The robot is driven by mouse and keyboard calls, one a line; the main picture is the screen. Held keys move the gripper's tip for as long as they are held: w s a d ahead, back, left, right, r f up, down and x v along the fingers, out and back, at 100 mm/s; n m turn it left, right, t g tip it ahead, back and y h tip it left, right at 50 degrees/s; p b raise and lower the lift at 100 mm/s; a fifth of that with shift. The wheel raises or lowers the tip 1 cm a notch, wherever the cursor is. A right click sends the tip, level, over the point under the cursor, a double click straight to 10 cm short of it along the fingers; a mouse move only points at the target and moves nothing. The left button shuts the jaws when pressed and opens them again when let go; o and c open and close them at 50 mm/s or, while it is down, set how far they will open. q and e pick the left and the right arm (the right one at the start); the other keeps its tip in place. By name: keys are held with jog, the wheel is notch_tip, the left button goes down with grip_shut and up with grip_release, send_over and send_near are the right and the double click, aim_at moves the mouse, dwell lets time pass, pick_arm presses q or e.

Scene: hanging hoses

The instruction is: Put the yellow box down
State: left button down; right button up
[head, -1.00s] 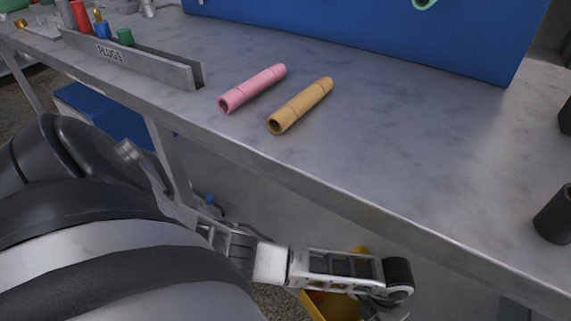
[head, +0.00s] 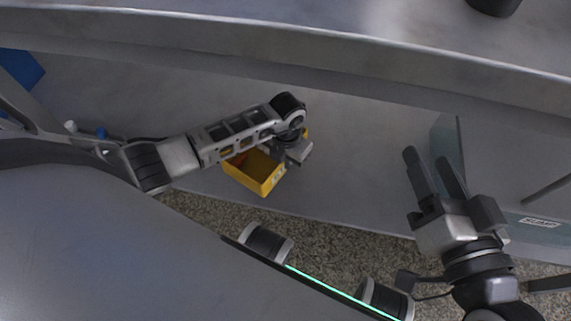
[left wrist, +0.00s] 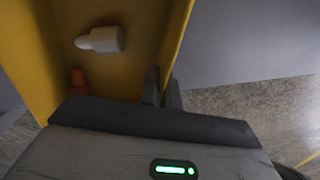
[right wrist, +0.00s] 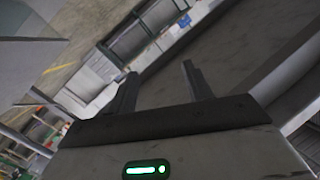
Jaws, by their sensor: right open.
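The yellow box (head: 262,179) is open-topped and tilted in the head view, below the table edge and over a grey lower surface. I cannot tell whether it touches that surface. My left gripper (head: 284,160) is at its right side. In the left wrist view, the two fingers (left wrist: 162,88) close on the wall of the yellow box (left wrist: 125,78). A white nozzle-shaped piece (left wrist: 102,40) and an orange-red piece (left wrist: 77,82) lie inside. My right gripper (head: 428,158) is open and empty, well to the right of the box.
The table's front edge (head: 300,65) runs above the left arm. The grey lower surface (head: 360,150) is clear between box and right gripper. A grey-blue bin (head: 500,185) with a label stands at right. A dark cylinder (head: 494,4) is at the top.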

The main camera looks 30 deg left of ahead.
pick_arm(q)
jog(key=shift+w+a+f, duration=0.1)
jog(key=shift+w+f, duration=0.05)
jog(key=shift+f, duration=0.15)
jog(key=shift+w+a+f+b, duration=0.15)
jog(key=shift+f+b, duration=0.35)
jog(key=shift+b, duration=0.1)
jog(key=shift+w+a+f+b, duration=0.1)
jog(key=shift+f+b, duration=0.35)
jog(key=shift+b, duration=0.15)
jog(key=shift+f+b, duration=0.85)
jog(key=shift+b, duration=0.15)
pick_arm(e)
notch_tip(320, 180, up, 7)
jog(key=w+n+t+y, duration=0.2)
jog(key=n+t, duration=0.2)
jog(key=shift+w+d+f+y, duration=0.15)
jog(key=shift+w+f+y, duration=0.05)
jog(key=shift+w+y, duration=0.15)
pick_arm(q)
jog(key=c, duration=2.1)
grip_release()
jog(key=shift+f, duration=0.15)
jog(key=o, duration=0.5)
jog(key=shift+c, duration=0.2)
pick_arm(e)
jog(key=shift+r, duration=0.15)
